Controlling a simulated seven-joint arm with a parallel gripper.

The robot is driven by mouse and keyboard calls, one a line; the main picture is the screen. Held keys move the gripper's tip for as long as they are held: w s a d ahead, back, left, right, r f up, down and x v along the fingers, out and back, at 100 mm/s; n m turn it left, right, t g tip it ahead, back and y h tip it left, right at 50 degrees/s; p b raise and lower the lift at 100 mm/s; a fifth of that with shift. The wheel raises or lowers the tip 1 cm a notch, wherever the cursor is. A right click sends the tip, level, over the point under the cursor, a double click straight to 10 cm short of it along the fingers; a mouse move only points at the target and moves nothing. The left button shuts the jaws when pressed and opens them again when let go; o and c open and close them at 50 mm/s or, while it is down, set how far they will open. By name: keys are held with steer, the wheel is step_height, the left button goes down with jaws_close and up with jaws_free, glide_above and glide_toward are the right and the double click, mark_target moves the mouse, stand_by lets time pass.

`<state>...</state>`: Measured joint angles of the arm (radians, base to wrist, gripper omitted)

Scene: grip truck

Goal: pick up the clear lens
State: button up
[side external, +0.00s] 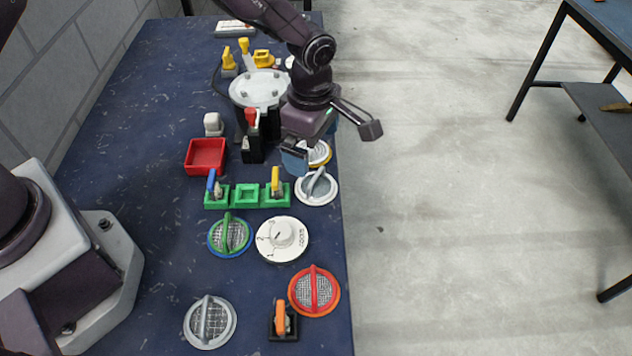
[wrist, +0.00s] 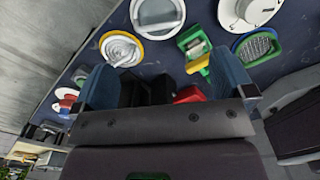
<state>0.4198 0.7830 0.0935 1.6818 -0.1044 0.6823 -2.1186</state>
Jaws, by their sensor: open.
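Several round lenses with raised grip bars lie on the blue table. A pale lens with a white rim (side external: 316,187) lies near the right edge, just nearer the camera than my gripper; it shows at the top of the wrist view (wrist: 157,12). A grey-rimmed lens (side external: 210,322) lies at the front. I cannot tell for certain which is the clear lens. My gripper (side external: 313,142) is open above a yellow-rimmed lens (side external: 319,155), which it partly hides. In the wrist view, nothing shows held between the blue-padded fingers (wrist: 165,84).
A green lens (side external: 230,235), a white dial (side external: 282,239) and a red lens (side external: 314,291) lie nearer.

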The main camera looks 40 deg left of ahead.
mark_target(317, 175)
steer(key=f, duration=0.8)
steer(key=shift+w+d+f, duration=0.2)
steer(key=shift+d+f, duration=0.05)
steer(key=c, duration=0.9)
